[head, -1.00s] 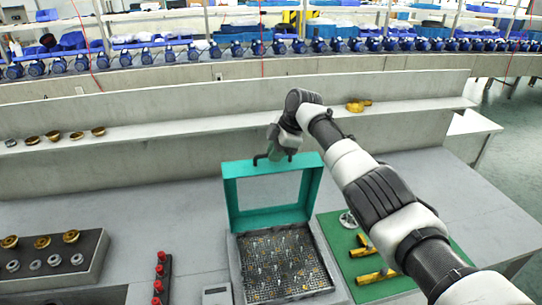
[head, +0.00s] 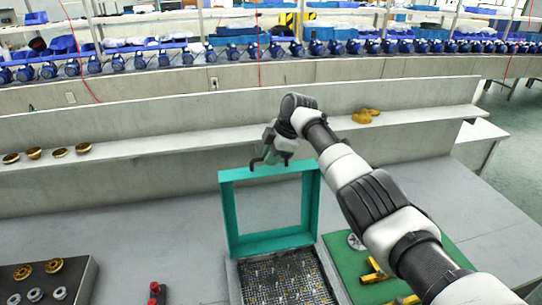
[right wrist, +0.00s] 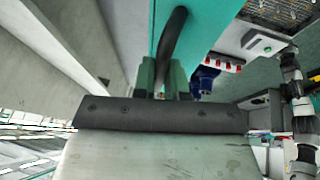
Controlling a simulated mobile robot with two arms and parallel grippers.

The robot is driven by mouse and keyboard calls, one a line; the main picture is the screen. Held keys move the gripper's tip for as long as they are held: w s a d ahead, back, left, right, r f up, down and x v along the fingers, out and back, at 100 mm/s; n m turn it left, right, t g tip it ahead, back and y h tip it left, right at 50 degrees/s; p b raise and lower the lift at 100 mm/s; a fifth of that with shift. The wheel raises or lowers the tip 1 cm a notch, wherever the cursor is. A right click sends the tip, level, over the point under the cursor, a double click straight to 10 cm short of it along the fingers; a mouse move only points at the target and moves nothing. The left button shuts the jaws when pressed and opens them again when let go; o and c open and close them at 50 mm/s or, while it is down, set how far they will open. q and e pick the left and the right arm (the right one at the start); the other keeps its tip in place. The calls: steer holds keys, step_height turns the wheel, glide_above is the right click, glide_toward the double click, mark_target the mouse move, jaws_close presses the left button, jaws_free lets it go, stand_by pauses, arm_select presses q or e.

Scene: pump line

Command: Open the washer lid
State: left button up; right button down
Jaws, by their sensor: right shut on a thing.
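The washer lid (head: 229,215) is a teal open frame. It stands steeply raised at the back of the washer's mesh basket (head: 285,280), so the basket lies uncovered. My right gripper (head: 268,158) is at the lid's top edge. In the right wrist view, the gripper's green fingers (right wrist: 163,78) are shut on the dark bar handle (right wrist: 172,38) of the lid (right wrist: 208,25). My left gripper is in neither view.
A green mat (head: 350,268) with yellow-and-brass parts lies right of the washer. Red-capped pieces (head: 154,290) and a dark tray (head: 50,278) stand to the left. A ledge (head: 130,148) with brass parts runs behind. The table left of the lid is clear.

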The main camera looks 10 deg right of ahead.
steer(key=c, duration=1.2)
jaws_free()
steer(key=shift+f, duration=0.1)
steer(key=shift+o, duration=0.2)
steer(key=b+v, duration=0.3)
steer(key=v, duration=0.7)
steer(key=shift+r, duration=0.4)
steer(key=shift+s+d, duration=0.1)
